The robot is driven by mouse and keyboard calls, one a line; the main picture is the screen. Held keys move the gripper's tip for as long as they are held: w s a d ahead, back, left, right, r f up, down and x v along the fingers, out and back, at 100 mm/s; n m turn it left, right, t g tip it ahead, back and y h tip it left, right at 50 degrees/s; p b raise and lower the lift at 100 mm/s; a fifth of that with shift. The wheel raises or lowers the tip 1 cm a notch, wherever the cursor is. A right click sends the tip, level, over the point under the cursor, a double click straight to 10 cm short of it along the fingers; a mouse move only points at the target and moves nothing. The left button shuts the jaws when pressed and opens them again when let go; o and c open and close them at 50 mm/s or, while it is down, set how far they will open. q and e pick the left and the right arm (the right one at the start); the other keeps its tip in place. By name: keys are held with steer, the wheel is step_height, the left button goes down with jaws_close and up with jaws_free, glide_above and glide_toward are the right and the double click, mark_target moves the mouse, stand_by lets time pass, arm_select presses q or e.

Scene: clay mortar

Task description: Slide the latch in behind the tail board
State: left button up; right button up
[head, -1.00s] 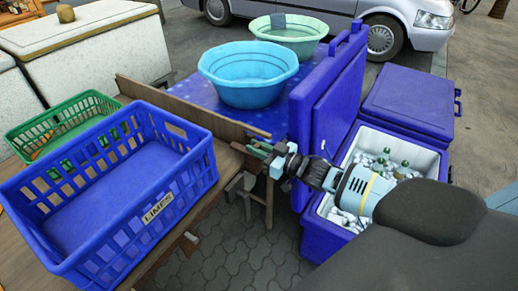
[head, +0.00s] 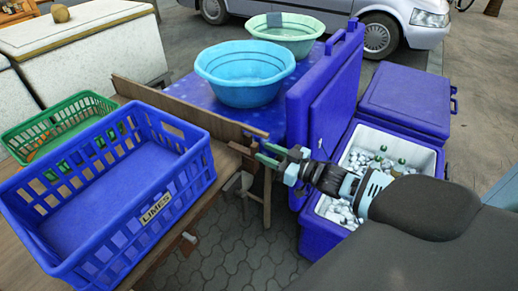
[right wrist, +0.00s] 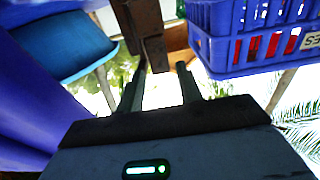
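The tail board (head: 190,107) is a long brown plank standing on edge along the wooden table, behind the blue crate. A small wooden piece (head: 240,150) shows by its right end and may be the latch; I cannot tell surely. My right gripper (head: 264,153) is just right of that end, with its fingers pointing left. In the right wrist view its two fingers (right wrist: 159,88) stand apart with nothing between them. A brown wooden block (right wrist: 155,53) is just ahead of the fingertips there, beside a longer brown board (right wrist: 140,18). My left gripper is not in view.
A blue crate (head: 157,208) marked LIMES and a green basket (head: 45,115) stand on the left. A blue basin (head: 245,85) and a pale green basin (head: 300,45) are behind the board. An open blue cooler (head: 322,232) holding ice and bottles lies under my right arm.

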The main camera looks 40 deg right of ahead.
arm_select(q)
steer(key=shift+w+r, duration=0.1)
arm_select(e)
steer(key=shift+v, duration=1.25)
